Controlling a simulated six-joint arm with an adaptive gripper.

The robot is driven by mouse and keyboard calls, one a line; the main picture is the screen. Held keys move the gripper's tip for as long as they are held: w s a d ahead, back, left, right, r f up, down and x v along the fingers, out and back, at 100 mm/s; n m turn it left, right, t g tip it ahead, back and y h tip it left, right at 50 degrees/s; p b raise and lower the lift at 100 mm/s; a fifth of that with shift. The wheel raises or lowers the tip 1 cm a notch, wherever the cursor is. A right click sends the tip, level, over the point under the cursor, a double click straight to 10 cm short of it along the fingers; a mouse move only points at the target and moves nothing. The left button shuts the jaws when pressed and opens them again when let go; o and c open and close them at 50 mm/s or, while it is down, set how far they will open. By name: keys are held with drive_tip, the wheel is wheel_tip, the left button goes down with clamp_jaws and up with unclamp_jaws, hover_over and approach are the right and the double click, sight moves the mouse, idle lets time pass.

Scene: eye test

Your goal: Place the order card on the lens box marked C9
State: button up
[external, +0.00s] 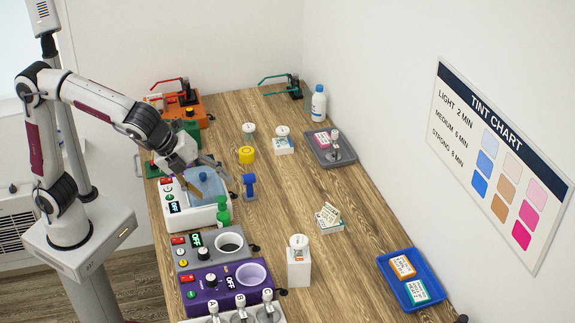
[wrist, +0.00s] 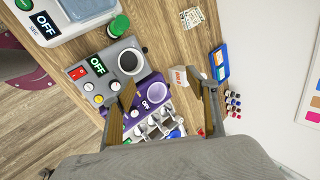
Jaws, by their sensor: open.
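My gripper (external: 208,178) is open and empty, above the white bath unit in the external view. In the wrist view its two fingers (wrist: 168,93) stand wide apart over the purple unit. An orange-edged card (external: 403,266) and a teal-edged card (external: 417,291) lie in the blue tray (external: 387,272) at the front right, far from my gripper. Their print is too small to read. I cannot read C9 on any.
A white bath unit (external: 186,217), a grey unit (external: 190,262) and a purple unit (external: 202,293) line the left table side. A green-capped bottle (external: 223,212) and blue stand (external: 249,186) are near my gripper. A grey tray (external: 318,155) stands behind. The table centre is mostly clear.

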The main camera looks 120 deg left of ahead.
drive_tip(key=s+d+f+n+h, duration=0.1)
drive_tip(key=s+d+f+n, duration=0.1)
drive_tip(key=s+d, duration=0.3)
drive_tip(key=s+d+f+n+h, duration=0.1)
drive_tip(key=s+d+n, duration=0.4)
drive_tip(key=s, duration=0.7)
drive_tip(key=s+d+f+n+t+h, duration=0.1)
drive_tip(key=s+d+n, duration=0.3)
drive_tip(key=s, duration=0.5)
drive_tip(key=shift+s+d+f+h, duration=0.25)
drive_tip(key=shift+d+f+h, duration=0.45)
drive_tip(key=shift+d+f, duration=0.2)
